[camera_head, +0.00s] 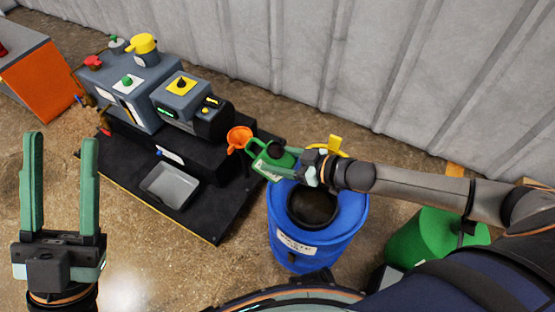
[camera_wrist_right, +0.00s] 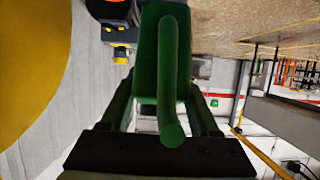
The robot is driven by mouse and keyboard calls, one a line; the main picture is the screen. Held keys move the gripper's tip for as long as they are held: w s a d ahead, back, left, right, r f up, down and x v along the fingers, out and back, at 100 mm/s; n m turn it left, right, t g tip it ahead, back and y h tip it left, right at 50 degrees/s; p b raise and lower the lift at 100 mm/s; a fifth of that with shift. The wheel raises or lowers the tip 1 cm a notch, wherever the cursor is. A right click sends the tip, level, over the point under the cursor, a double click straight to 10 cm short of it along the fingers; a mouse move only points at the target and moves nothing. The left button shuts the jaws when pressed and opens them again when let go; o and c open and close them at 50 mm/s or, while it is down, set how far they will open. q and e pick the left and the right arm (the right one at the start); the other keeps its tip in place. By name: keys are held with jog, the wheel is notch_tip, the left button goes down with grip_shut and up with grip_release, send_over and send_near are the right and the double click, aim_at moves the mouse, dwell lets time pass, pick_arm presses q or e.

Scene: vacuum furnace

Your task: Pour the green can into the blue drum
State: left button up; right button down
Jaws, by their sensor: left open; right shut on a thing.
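The green can (camera_head: 270,163) is in my right gripper (camera_head: 297,166), just above and left of the drum's opening in the head view. The can looks close to level, but its exact tilt is hard to tell. In the right wrist view the can (camera_wrist_right: 150,50) and its curved handle (camera_wrist_right: 172,90) show between the fingers. The blue drum (camera_head: 312,240) stands upright with a dark round opening (camera_head: 312,203) on top. Any stream or contents cannot be seen. My left gripper (camera_head: 61,140) is open and empty at the left, far from the drum.
A black platform (camera_head: 205,222) carries a grey machine (camera_head: 135,90) and a grey tray (camera_head: 170,186). A corrugated wall (camera_head: 300,55) closes the back.

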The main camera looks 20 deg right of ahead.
aim_at(272, 150)
pick_arm(q)
jog(key=shift+w+d+f+b, duration=0.1)
jog(key=shift+d+f+b, duration=0.1)
jog(key=shift+f+b, duration=1.65)
pick_arm(e)
jog(key=shift+r+t+y, duration=0.6)
jog(key=shift+r+t, duration=0.1)
jog(key=shift+r, duration=0.05)
pick_arm(q)
jog(key=shift+d+f+b, duration=0.2)
jog(key=shift+f+b, duration=1.15)
jog(key=shift+f, duration=0.35)
pick_arm(e)
jog(key=shift+s+d+r+t+y, duration=0.2)
jog(key=shift+r+t+y, duration=0.1)
jog(key=shift+r+t, duration=0.25)
pick_arm(q)
jog(key=shift+f, duration=0.25)
pick_arm(e)
jog(key=shift+r, duration=0.3)
pick_arm(q)
jog(key=shift+w+f+g+b, duration=0.1)
jog(key=shift+f+g+b, duration=0.2)
jog(key=shift+b, duration=0.15)
pick_arm(e)
jog(key=shift+s+r+t+y, duration=0.1)
jog(key=shift+r+t+y, duration=0.15)
jog(key=shift+y, duration=0.15)
